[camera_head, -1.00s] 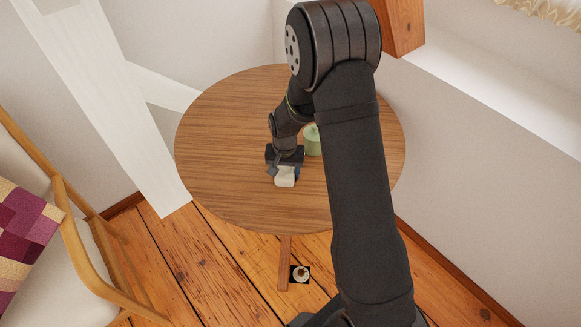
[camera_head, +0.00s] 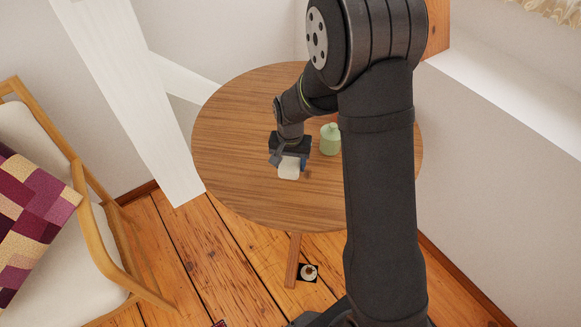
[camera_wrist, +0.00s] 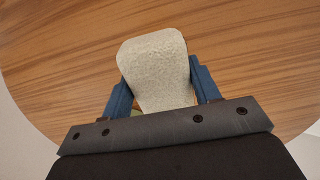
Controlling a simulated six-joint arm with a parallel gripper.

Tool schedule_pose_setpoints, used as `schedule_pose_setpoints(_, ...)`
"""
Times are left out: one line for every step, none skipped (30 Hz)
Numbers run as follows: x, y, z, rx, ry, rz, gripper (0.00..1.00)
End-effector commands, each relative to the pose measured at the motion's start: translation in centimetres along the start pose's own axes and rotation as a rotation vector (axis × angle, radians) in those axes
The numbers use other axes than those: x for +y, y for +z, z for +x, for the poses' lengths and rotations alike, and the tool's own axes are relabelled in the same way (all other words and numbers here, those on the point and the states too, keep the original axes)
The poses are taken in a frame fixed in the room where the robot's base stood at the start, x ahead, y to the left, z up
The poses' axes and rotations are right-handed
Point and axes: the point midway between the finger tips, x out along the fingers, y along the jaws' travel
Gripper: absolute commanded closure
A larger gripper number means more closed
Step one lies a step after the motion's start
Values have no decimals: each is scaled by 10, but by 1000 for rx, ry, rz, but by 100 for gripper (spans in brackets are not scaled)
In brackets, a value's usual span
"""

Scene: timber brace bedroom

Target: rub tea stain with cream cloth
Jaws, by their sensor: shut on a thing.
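The cream cloth (camera_head: 289,168) is a small pale folded pad held between my gripper's fingers. In the wrist view the cloth (camera_wrist: 156,68) has a rough, towel-like surface and sits between two blue fingers. My gripper (camera_head: 291,160) is shut on it, low over the round wooden table (camera_head: 240,180); whether the cloth touches the table top, I cannot tell.
A green jar (camera_head: 330,140) stands on the table just right of my gripper. A chair (camera_head: 95,230) with a patchwork blanket (camera_head: 30,215) is at the left, and a white slanted timber brace (camera_head: 130,95) rises by the table. The table's left side is clear.

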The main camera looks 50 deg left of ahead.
Motion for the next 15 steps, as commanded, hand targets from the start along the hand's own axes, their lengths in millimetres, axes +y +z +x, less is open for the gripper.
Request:
schedule_pose_setpoints(0,0,-5,1,-1,0,65)
schedule_pose_setpoints(0,0,-8,1,-1,0,65)
schedule_pose_setpoints(0,0,-12,2,-1,0,65)
schedule_pose_setpoints(0,-1,-14,2,-1,0,65)
schedule_pose_setpoints(0,0,-16,2,-1,0,65)
schedule_pose_setpoints(0,0,-18,1,0,0,65)
schedule_pose_setpoints(0,0,-20,0,0,0,65)
schedule_pose_setpoints(0,0,-21,0,0,0,65)
schedule_pose_setpoints(0,0,-22,0,0,0,65)
schedule_pose_setpoints(0,0,-22,0,0,0,65)
schedule_pose_setpoints(0,0,-23,0,0,0,65)
schedule_pose_setpoints(0,0,-23,-1,0,0,65)
schedule_pose_setpoints(0,0,-23,-1,0,0,65)
schedule_pose_setpoints(0,0,-22,-1,0,0,65)
schedule_pose_setpoints(0,0,-22,-1,0,0,65)
